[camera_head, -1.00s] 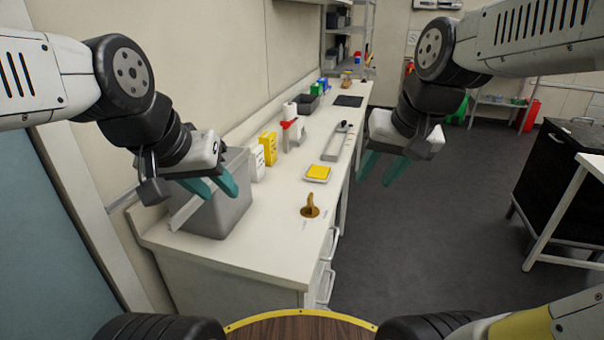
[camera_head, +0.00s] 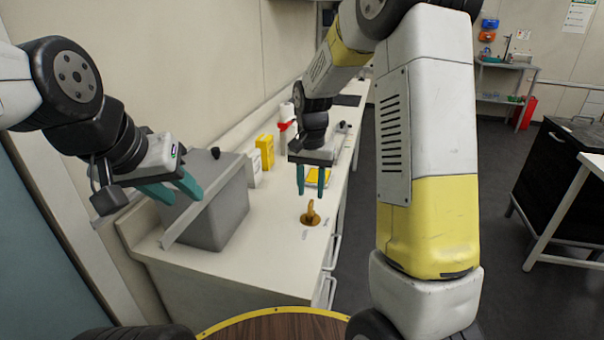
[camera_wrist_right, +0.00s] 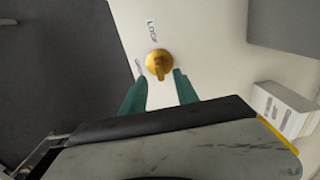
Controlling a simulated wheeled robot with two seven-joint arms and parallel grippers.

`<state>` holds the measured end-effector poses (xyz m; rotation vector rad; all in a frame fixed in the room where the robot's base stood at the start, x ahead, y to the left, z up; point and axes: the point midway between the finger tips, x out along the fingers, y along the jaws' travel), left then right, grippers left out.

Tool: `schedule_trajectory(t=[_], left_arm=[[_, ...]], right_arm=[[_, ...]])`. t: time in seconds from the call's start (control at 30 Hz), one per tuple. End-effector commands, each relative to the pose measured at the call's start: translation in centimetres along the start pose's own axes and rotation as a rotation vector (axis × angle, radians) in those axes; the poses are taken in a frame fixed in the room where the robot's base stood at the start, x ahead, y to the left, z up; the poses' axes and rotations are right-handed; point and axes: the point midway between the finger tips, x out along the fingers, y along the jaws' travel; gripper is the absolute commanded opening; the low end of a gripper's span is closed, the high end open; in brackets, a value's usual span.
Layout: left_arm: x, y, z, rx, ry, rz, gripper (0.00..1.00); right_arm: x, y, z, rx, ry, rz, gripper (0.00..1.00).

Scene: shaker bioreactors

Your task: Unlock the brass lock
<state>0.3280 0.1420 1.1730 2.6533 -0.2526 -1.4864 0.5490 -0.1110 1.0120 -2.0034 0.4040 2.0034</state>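The brass lock (camera_head: 311,216) sits on the white bench top near its front end, a round plate with a raised handle. In the right wrist view the brass lock (camera_wrist_right: 159,63) lies just beyond and between the fingertips, with printed labels beside it, one reading like "LOCK". My right gripper (camera_head: 314,193) is open and empty, pointing down above the lock, apart from it. Its teal fingers also show in the right wrist view (camera_wrist_right: 160,82). My left gripper (camera_head: 182,192) is open and empty, in front of the grey box at the left.
The grey box (camera_head: 222,215) stands on the bench (camera_head: 262,262) left of the lock. A yellow box (camera_head: 265,152), a yellow-topped tray (camera_head: 318,177) and a red-and-white item (camera_head: 286,122) are further back. The bench around the lock is clear.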

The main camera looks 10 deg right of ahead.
Motion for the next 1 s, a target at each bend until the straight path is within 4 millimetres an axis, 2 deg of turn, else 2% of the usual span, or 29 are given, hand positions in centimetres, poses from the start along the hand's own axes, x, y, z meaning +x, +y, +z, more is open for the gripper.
schedule_trajectory(t=[0.1, 0.33, 0.47, 0.73, 0.9, 0.93, 1.0], left_arm=[[0.0, 0.0, 0.0, 0.0, 0.0, 0.0, 0.36], [0.0, 0.0, 0.0, 0.0, 0.0, 0.0, 0.36], [0.0, 0.0, 0.0, 0.0, 0.0, 0.0, 0.36], [0.0, 0.0, 0.0, 0.0, 0.0, 0.0, 0.36], [0.0, 0.0, 0.0, 0.0, 0.0, 0.0, 0.36], [0.0, 0.0, 0.0, 0.0, 0.0, 0.0, 0.36], [0.0, 0.0, 0.0, 0.0, 0.0, 0.0, 0.36]], right_arm=[[2.1, 0.1, 0.1, 0.0, -0.004, 0.003, 0.36], [4.9, 0.1, 0.1, 0.0, -0.002, 0.001, 0.36], [5.5, 0.0, 0.0, 0.0, -0.001, 0.0, 0.36], [5.6, 0.0, 0.0, -0.001, 0.0, -0.001, 0.36], [5.6, 0.0, 0.0, -0.001, 0.0, -0.001, 0.03], [5.6, 0.0, 0.0, -0.001, 0.0, -0.001, 0.0], [5.6, 0.0, 0.0, -0.001, 0.0, -0.001, 0.0]])
